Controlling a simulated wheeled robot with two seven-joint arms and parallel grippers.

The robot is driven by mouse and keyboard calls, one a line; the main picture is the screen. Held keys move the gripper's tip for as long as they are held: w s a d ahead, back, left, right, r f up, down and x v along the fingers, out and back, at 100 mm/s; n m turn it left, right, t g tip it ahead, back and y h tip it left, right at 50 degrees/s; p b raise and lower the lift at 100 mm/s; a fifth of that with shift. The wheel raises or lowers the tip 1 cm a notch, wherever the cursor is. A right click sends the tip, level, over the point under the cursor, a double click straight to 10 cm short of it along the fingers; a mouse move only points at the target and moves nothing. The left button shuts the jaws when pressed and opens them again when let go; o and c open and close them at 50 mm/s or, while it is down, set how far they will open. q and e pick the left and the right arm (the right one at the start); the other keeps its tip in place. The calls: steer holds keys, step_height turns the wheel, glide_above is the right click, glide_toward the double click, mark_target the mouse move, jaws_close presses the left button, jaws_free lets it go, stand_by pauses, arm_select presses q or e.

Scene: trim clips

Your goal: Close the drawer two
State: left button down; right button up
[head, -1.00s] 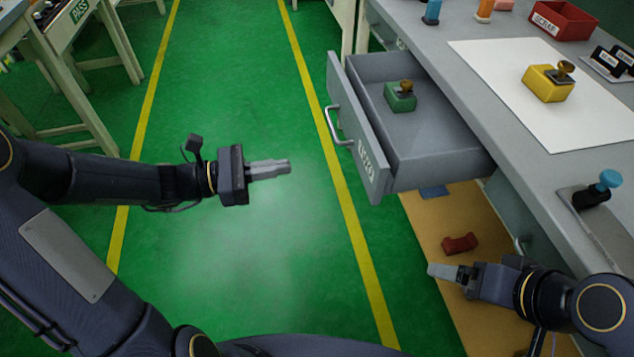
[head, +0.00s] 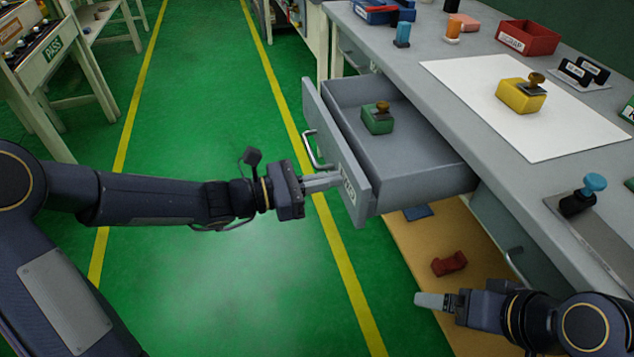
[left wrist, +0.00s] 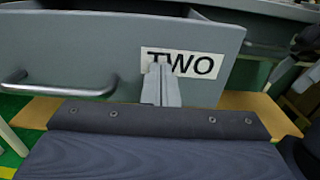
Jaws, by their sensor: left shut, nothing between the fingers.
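Drawer two (head: 410,163) is pulled out from the grey workbench, and a green clip-like block with a brown knob (head: 377,118) lies inside it. Its front carries a bar handle (head: 312,150) and a label reading TWO, which shows in the left wrist view (left wrist: 205,66). My left gripper (head: 338,180) is shut and empty, with its fingertips at the drawer front by the label; I cannot tell whether they touch. In the left wrist view the fingers (left wrist: 161,85) cover part of the label. My right gripper (head: 420,299) is low at the right, below the drawer, its fingers looking closed together.
The workbench top (head: 480,140) holds a white sheet (head: 570,130), a yellow block (head: 520,97), a red scrap bin (head: 528,38) and a blue-knobbed tool (head: 590,190). A red piece (head: 449,263) lies on the tan mat below. The green floor (head: 220,100) left of the drawer is clear.

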arm_select(q)
steer(key=shift+d, duration=0.15)
steer(key=b+x, duration=0.1)
steer(key=x, duration=0.6)
steer(key=b+x, duration=0.2)
steer(key=x, duration=0.5)
steer(key=shift+f, duration=0.2)
steer(key=b+x, duration=0.1)
steer(key=x, duration=0.8)
steer(key=shift+d+r, duration=0.1)
steer(key=shift+w+d, duration=0.2)
steer(key=shift+d, duration=0.2)
steer(key=shift+r, duration=0.25)
